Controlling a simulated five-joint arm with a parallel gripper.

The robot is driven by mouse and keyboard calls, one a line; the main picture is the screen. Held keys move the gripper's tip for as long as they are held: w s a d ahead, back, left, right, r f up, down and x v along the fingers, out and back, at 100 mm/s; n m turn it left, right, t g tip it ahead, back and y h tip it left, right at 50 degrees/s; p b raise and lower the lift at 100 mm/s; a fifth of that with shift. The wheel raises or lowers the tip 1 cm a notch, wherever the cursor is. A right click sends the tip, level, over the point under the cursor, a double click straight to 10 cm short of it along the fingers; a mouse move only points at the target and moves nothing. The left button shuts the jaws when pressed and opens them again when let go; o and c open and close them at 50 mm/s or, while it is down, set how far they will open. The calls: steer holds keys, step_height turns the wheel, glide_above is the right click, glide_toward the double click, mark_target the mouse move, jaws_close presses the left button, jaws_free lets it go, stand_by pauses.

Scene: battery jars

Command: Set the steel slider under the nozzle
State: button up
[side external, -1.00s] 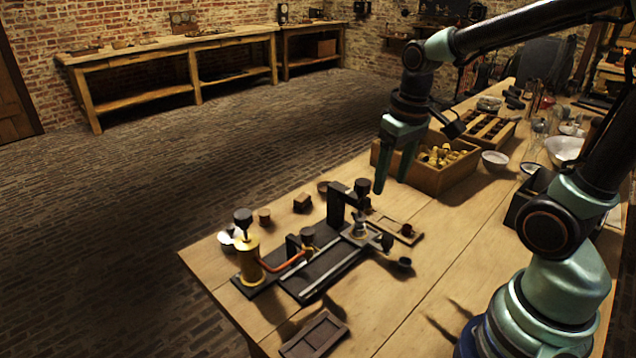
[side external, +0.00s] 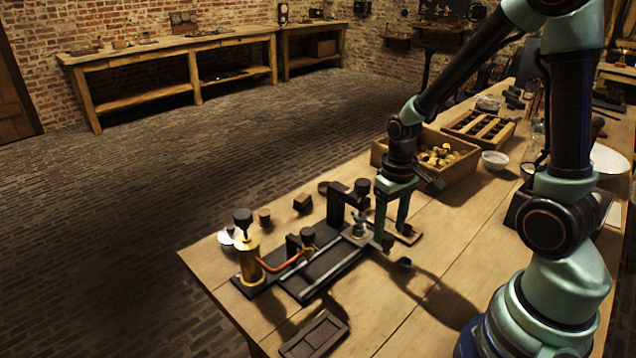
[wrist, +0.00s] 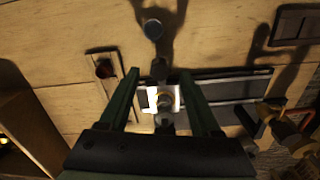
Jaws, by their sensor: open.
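The steel slider (side external: 359,229) sits at the far end of the dark railed bed in the side view. In the wrist view the bright steel slider (wrist: 165,100) shows between my finger lines. My gripper (side external: 391,235) points down, open and empty, close beside the slider on its right. Its fingertips also show in the wrist view (wrist: 160,73), spread apart. I cannot tell whether a finger touches the slider. The nozzle (side external: 307,238) appears to be the dark-topped fitting at the orange hose, nearer along the bed and apart from the slider.
A dark post with a round top (side external: 362,187) stands close behind the slider. A brass cylinder (side external: 248,262) stands at the bed's left end. A small tray (side external: 404,232) lies to the right, and a wooden crate (side external: 440,180) stands farther back.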

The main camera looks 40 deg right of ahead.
steer(key=shift+f, duration=1)
jaws_close()
stand_by(0.9)
